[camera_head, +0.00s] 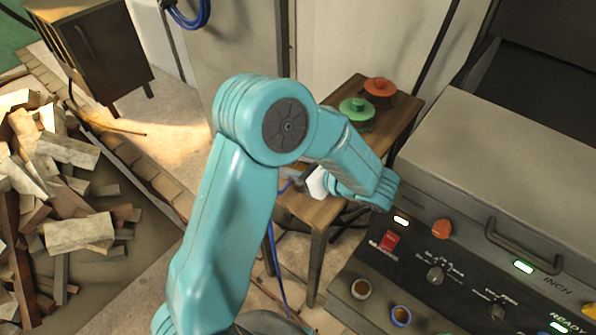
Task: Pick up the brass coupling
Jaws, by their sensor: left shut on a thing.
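My left arm rises from the bottom and bends over at the elbow, with its wrist folded back over the small wooden table (325,212). My left gripper (297,181) is at that table's near left part, by a white wrist piece, and is mostly hidden behind my own arm. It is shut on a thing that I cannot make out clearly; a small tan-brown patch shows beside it. I cannot pick out the brass coupling for certain. My right gripper is not in view.
A green lidded pot (356,112) and a red one (380,90) stand at the table's back. A grey machine (500,170) with knobs fills the right. Two small cups (361,288) (401,315) sit below its panel. Scrap wood (75,185) is heaped left. A blue hose (273,250) hangs near the table.

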